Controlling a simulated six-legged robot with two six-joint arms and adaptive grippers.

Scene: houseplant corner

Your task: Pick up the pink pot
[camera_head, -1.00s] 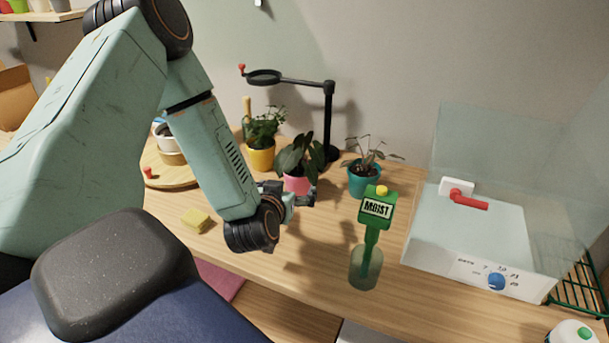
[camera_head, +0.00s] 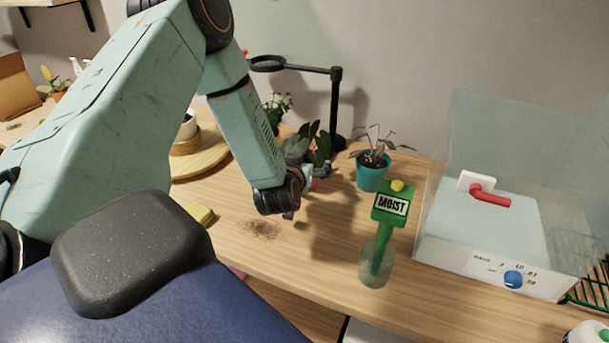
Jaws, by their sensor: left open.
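The pink pot (camera_head: 314,184) stands on the wooden table, almost wholly hidden behind my left gripper; only a sliver of pink shows. Its dark leafy plant (camera_head: 320,145) rises above and behind the gripper. My left gripper (camera_head: 320,171) is open, at the near side of the pot, with its fingers at about the pot's height. I cannot tell whether the fingers touch the pot or lie around it. My right gripper is not in view.
A teal pot (camera_head: 371,175) with a drooping plant stands just right. A black stand with a ring (camera_head: 335,105) rises behind. A green moisture meter (camera_head: 391,204) sits in a clear cup in front. A clear-walled box (camera_head: 480,220) is at right, a yellow sponge (camera_head: 201,213) at left.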

